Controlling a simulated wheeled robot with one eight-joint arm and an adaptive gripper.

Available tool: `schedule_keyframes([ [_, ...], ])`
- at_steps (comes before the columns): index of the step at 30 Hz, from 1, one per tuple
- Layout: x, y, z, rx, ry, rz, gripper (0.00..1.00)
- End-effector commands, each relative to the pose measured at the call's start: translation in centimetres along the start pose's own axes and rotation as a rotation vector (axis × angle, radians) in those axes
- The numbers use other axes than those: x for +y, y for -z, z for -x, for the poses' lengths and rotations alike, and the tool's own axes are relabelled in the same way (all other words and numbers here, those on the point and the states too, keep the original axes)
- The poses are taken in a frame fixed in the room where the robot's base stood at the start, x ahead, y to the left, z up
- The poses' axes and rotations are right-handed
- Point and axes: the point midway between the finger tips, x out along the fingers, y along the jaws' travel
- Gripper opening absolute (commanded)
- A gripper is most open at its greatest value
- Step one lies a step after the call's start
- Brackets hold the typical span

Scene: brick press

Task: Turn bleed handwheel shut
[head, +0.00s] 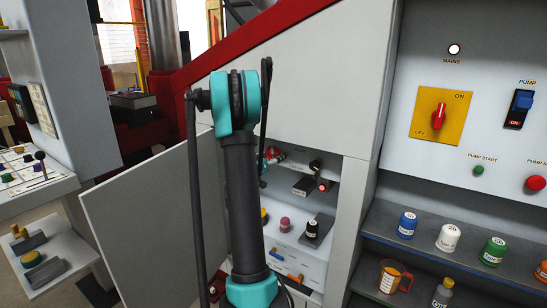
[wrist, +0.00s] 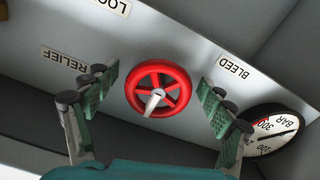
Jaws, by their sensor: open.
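The bleed handwheel (wrist: 172,75) is a red spoked wheel with a pale grey crank handle at its front, in the middle of the wrist view. A BLEED label (wrist: 232,66) is on the panel to its right. My gripper (wrist: 158,84) is open, with one teal finger on each side of the wheel and a visible gap on both sides. Nothing is held. In the head view my arm hides most of the gripper; a red part (head: 272,152) beside the arm may be the wheel, but I cannot tell.
A pressure gauge (wrist: 272,130) marked BAR is close to the right finger in the wrist view. A RELIEF label (wrist: 65,58) is at left. In the head view, an open cabinet door (head: 150,220) is left of my arm, and a shelf of jars (head: 447,238) is at right.

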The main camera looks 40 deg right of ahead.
Motion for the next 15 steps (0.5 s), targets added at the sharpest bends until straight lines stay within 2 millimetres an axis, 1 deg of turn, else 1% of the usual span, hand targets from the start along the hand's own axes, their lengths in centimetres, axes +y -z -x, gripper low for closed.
schedule_keyframes([
  [2, 0.0, 0.0, 0.3, 0.000, 0.001, 0.000, 0.82],
  [5, 0.0, 0.0, 1.4, 0.001, 0.001, 0.000, 0.82],
  [8, -0.1, 0.0, 3.2, 0.001, 0.003, 0.000, 0.82],
  [15, -0.1, 0.0, 8.1, 0.001, 0.004, 0.000, 0.82],
])
